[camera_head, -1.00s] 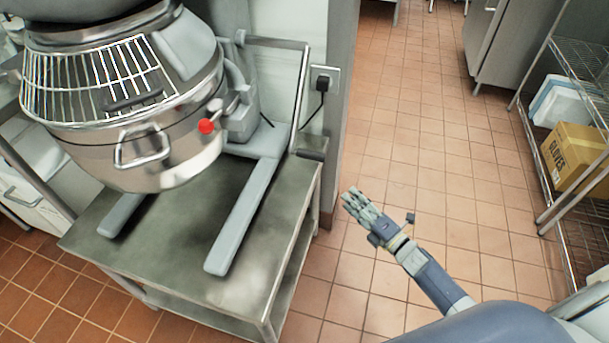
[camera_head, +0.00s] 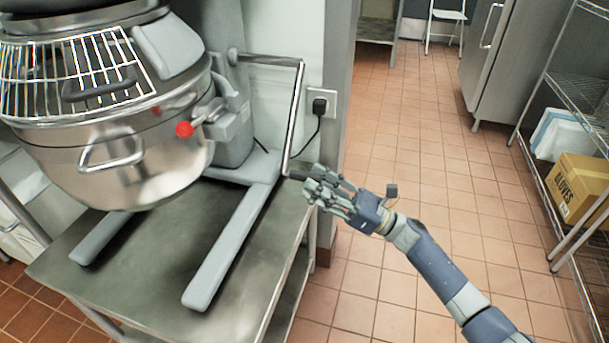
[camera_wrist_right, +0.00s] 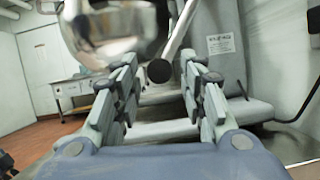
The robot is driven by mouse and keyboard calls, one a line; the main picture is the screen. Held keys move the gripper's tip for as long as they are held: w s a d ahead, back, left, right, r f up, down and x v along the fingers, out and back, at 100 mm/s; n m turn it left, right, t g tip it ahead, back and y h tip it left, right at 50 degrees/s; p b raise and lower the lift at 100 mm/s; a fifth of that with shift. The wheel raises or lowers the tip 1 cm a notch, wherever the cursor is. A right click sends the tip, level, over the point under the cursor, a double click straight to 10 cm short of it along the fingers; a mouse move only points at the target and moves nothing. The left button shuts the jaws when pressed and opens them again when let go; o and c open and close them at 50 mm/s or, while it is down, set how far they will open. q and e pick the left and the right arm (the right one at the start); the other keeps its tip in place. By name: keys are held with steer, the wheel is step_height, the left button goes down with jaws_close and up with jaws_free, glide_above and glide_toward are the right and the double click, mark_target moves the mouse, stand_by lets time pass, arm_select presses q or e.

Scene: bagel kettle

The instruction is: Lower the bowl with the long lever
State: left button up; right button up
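The steel mixer bowl (camera_head: 165,165) hangs under the wire guard at the left, above the bare table top between the two grey base legs. The long lever (camera_head: 297,105) is a bent metal rod at the mixer's right side, its lower end reaching down to a dark grip. My right gripper (camera_head: 315,186) is at this lower end, its fingers partly covering it. In the right wrist view, the lever's round black end (camera_wrist_right: 159,71) shows between the two spread fingers, with space on both sides. The right gripper is open. My left gripper is out of view.
The mixer stands on a metal table (camera_head: 125,290). A red knob (camera_head: 185,129) sits beside the bowl. A plugged outlet (camera_head: 321,104) is on the wall behind the lever. A wire shelf with a gloves box (camera_head: 580,188) stands at right. The tiled floor between is clear.

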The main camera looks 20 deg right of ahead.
mark_target(297, 174)
steer(key=shift+x, duration=1.75)
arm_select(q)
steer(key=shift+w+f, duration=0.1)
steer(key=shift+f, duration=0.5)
arm_select(e)
jaws_close()
steer(key=shift+s+a+r+m, duration=0.15)
steer(key=shift+a+m, duration=0.05)
steer(key=shift+m, duration=0.1)
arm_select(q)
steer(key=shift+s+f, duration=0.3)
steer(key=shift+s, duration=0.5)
